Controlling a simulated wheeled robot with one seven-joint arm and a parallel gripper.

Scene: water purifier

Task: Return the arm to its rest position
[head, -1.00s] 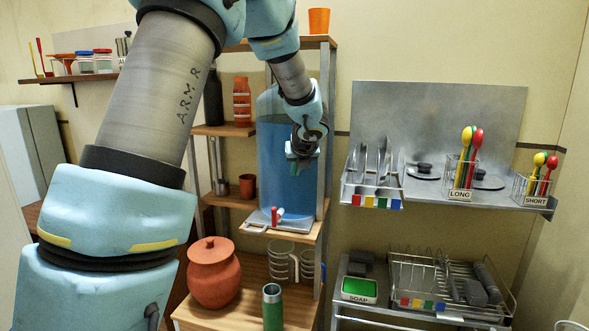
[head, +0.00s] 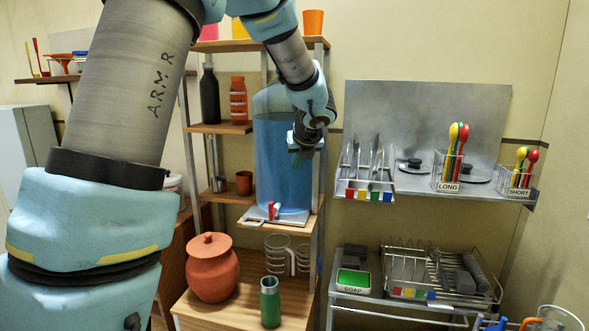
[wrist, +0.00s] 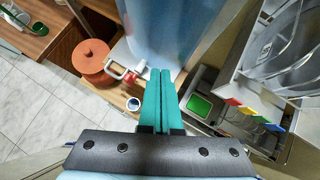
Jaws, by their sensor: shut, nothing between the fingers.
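My gripper (head: 301,158) hangs in front of the right side of the blue water purifier tank (head: 277,170), above the shelf that carries the tank. In the wrist view the two green fingers of my gripper (wrist: 160,80) lie side by side, shut with nothing between them. The tank (wrist: 160,25) fills the top of that view. The tap with the red handle (head: 271,210) is at the tank's base, below and left of my gripper.
To the right are a steel cutlery shelf (head: 415,185) and a dish rack (head: 440,278). A pitcher (head: 552,320) shows at the bottom right. Room is free before the tank.

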